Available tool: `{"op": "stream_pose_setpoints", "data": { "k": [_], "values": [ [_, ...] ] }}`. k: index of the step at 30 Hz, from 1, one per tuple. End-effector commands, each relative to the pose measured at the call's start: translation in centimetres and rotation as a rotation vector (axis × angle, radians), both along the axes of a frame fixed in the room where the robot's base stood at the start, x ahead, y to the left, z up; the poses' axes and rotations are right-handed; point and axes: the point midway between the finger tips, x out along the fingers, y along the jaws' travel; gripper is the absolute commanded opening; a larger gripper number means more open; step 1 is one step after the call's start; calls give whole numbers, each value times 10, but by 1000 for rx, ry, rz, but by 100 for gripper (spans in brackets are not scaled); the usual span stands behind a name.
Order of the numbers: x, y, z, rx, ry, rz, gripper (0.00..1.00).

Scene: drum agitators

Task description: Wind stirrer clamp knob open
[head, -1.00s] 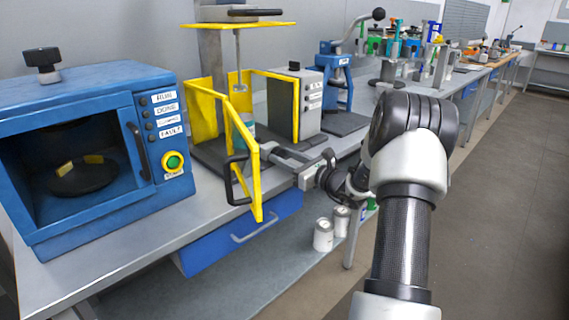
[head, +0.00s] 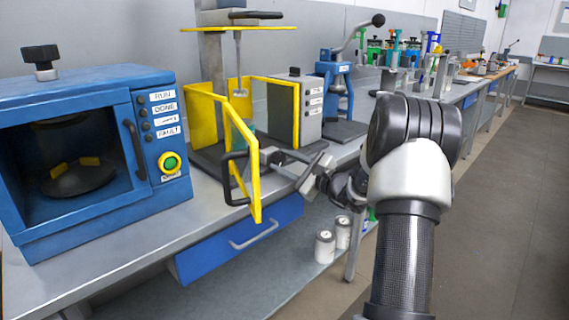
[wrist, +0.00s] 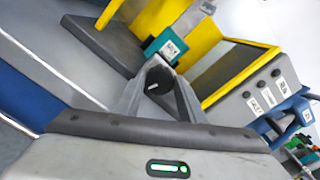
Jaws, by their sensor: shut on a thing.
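The stirrer stands on the bench with yellow guard panels (head: 254,165), a raised yellow top plate (head: 205,29) and a thin vertical shaft (head: 239,60). A teal vessel with a white label (wrist: 166,47) sits inside the guard. In the wrist view a dark round knob (wrist: 159,78) with a small pale mark lies between my fingertips. My gripper (wrist: 157,86) is shut on this knob, one finger on each side. In the head view my gripper (head: 277,157) reaches in just right of the open yellow panel; the knob is hidden there.
A blue oven-like machine (head: 90,150) stands left on the bench. A grey control box (head: 297,105) and a blue press (head: 335,85) stand just right of the stirrer. White cans (head: 325,246) sit on the lower shelf. The floor at right is clear.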

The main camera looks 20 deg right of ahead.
Motion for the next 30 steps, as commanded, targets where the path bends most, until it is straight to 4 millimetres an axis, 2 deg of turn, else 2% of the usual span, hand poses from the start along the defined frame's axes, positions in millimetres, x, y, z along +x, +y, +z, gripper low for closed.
{"op": "stream_pose_setpoints", "data": {
  "k": [11,12,15,25,30],
  "values": [
    [0,0,-1,-5,0,-1,14],
    [0,0,-1,-5,0,-1,38],
    [0,0,-1,-4,0,-1,55],
    [-2,-1,0,-4,-1,-1,55],
    [-19,-8,1,-3,1,-3,55]
  ]
}}
